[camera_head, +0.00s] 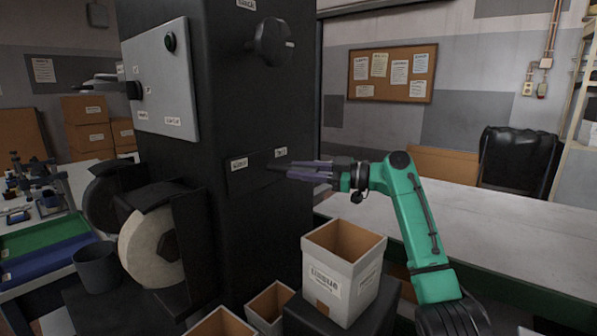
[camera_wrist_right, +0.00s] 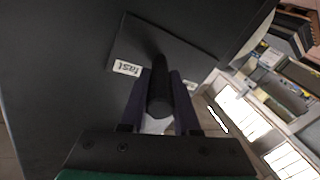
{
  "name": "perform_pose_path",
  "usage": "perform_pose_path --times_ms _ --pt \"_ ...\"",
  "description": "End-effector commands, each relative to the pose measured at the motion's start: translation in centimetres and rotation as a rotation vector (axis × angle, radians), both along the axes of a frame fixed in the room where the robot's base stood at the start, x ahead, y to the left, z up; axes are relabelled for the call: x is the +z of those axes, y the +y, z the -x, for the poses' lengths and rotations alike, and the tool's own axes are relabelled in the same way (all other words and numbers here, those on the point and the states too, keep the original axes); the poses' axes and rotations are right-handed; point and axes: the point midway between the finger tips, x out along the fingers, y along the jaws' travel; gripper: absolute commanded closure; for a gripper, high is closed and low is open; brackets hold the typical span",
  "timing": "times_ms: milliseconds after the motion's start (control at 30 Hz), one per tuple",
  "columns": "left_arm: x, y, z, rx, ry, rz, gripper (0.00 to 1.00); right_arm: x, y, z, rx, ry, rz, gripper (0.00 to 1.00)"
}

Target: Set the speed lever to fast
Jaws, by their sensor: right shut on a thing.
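The speed lever (camera_wrist_right: 158,92) is a dark rod with a rounded grip, on a black plate (camera_wrist_right: 185,50) on the machine. In the right wrist view it stands between a "fast" label (camera_wrist_right: 127,68) and a second label (camera_wrist_right: 190,85) too small to read. My right gripper (camera_head: 292,170) reaches the plate from the right in the head view. Its fingers (camera_wrist_right: 158,105) are shut on the lever, one on each side. In the head view the fingers mostly hide the lever, and the two plate labels are hard to read.
The black machine column (camera_head: 265,230) carries a grey panel (camera_head: 162,80) with a handle, a dark knob (camera_head: 270,42) above, and a grinding wheel (camera_head: 150,245) at left. A white box (camera_head: 342,265) stands below my right forearm. A pale bench (camera_head: 500,230) is at right.

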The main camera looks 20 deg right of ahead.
Motion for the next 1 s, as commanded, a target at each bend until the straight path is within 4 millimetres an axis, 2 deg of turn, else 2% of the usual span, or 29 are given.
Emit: perform_pose_path --times_ms 400,433,467,500,833,1000 --pt "0.0 0.0 0.0 0.001 0.000 0.000 1.00 0.1 -0.1 0.0 0.003 -0.003 -0.002 1.00" --pt "0.0 0.0 0.0 0.001 0.000 0.000 1.00 0.2 -0.1 0.0 0.003 -0.003 -0.002 0.58" --pt "0.0 0.0 0.0 0.001 0.000 0.000 1.00 0.2 -0.1 0.0 0.003 -0.003 -0.002 0.47" --pt "0.0 0.0 0.0 0.001 0.000 0.000 1.00 0.1 -0.1 0.0 0.003 -0.003 -0.002 0.41" --pt "-0.2 0.0 0.0 0.000 0.001 0.001 1.00 0.0 -0.3 0.1 0.002 -0.002 -0.001 0.41" --pt "-2.0 -0.1 0.1 0.000 0.002 0.001 1.00 -0.5 -2.7 1.8 -0.001 -0.003 -0.001 0.41"
